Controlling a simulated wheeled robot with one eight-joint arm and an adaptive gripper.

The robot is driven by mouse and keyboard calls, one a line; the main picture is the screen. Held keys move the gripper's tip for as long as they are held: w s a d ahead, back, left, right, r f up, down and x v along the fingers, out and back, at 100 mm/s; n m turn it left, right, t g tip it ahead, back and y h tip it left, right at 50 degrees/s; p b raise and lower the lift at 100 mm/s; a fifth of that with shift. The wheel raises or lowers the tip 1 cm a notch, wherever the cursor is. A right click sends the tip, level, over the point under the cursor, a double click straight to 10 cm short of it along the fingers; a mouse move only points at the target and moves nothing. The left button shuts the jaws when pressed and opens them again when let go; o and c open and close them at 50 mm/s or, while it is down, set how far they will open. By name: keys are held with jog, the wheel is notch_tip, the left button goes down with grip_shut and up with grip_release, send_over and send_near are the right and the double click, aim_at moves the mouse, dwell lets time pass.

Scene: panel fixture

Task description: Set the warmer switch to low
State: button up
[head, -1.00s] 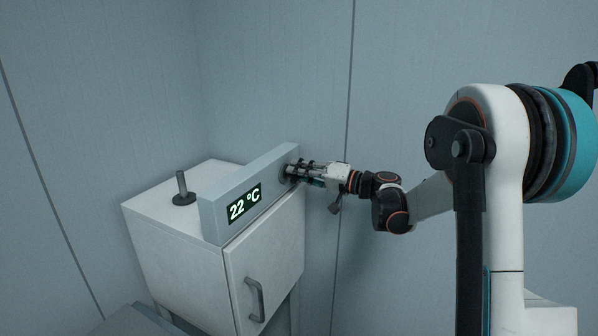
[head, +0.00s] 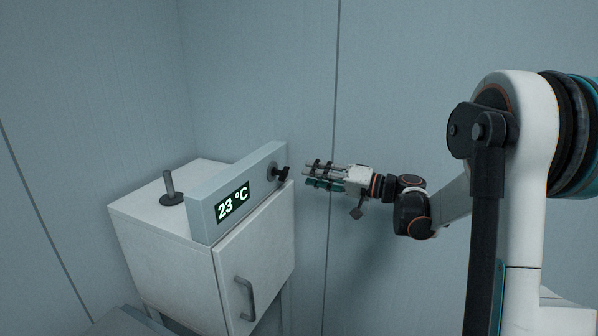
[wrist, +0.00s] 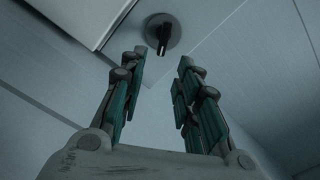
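The warmer is a white cabinet (head: 165,245) with a grey panel (head: 205,217) on top, and its display (head: 232,203) reads 23 °C. The switch (head: 283,173) is a black knob on a round grey plate at the panel's right end. In the wrist view the switch (wrist: 163,38) shows beyond the fingertips, its black handle pointing down in that picture. My gripper (head: 312,175) is to the right of the switch, apart from it. Its fingers are spread with nothing between them. Any markings for the switch settings cannot be made out.
A short grey post on a round black base (head: 172,190) stands on the cabinet top. The cabinet door has a grey handle (head: 245,298). A grey surface edge (head: 125,322) is at the lower left.

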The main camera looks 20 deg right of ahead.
jog(key=shift+v, duration=1.6)
jog(key=shift+a, duration=0.1)
